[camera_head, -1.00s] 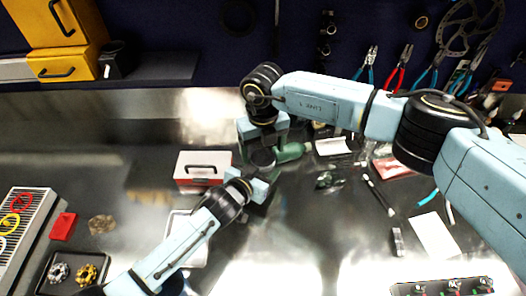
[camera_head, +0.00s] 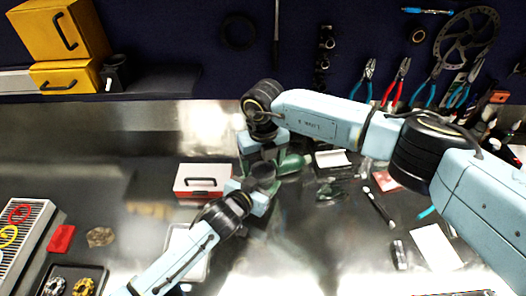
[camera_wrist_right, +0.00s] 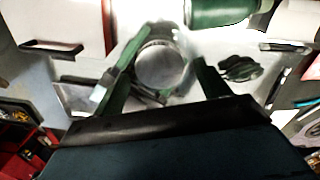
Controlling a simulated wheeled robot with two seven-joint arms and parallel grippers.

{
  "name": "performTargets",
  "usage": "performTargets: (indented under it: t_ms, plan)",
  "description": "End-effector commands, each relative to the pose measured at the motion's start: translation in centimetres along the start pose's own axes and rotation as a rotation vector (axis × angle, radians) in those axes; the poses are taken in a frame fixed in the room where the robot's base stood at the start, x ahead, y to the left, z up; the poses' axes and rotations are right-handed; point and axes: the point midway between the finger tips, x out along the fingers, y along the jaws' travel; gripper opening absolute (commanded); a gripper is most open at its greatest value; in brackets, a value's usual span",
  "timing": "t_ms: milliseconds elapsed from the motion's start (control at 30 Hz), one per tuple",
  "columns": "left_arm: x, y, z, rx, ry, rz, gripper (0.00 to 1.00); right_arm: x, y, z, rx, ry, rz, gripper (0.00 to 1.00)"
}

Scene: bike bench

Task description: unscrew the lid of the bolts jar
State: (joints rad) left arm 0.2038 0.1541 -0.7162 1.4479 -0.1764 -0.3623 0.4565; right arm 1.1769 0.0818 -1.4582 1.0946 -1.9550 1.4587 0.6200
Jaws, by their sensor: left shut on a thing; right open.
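In the right wrist view a round pale-grey top, the jar's lid as far as I can tell (camera_wrist_right: 162,65), lies between the two fingers of my right gripper (camera_wrist_right: 161,72). These fingers are apart, one on each side of it; I cannot tell whether they touch it. In the head view my right gripper (camera_head: 262,154) points down over the middle of the bench and hides most of the jar. My left gripper (camera_head: 264,190) comes in low from the front left, close to the right one. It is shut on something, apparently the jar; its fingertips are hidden.
A green bottle (camera_head: 294,163) lies just right of my right gripper. A red-and-white box (camera_head: 202,182) with a dark handle stands to the left. A pale tray (camera_head: 186,240) lies partly under my left arm. A dark marker (camera_head: 379,208) and papers lie to the right.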

Motion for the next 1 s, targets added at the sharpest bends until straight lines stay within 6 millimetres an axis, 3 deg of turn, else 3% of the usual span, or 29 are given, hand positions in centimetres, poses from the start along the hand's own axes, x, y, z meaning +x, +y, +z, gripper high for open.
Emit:
performTargets:
  t_ms: [167, 433, 800, 833, 1000]
  plan:
    - [0.00, -0.02, 0.04, 0.001, -0.001, -0.001, 0.00, 1.27, 0.03, -0.01, 0.000, 0.000, 0.000, 0.75]
    - [0.00, -0.02, 0.04, 0.000, -0.001, -0.001, 0.00, 1.41, 0.01, -0.01, 0.000, -0.001, 0.000, 0.75]
    - [0.00, -0.02, 0.04, 0.000, -0.001, -0.001, 0.00, 1.38, 0.00, 0.00, 0.000, -0.001, 0.000, 0.30]
    - [0.00, -0.02, 0.04, 0.000, -0.001, -0.001, 0.00, 1.37, 0.00, 0.00, 0.000, -0.001, 0.000, 0.59]
    - [0.00, -0.02, 0.04, 0.000, -0.001, -0.001, 0.00, 1.37, -0.01, 0.01, 0.000, -0.001, 0.000, 0.79]
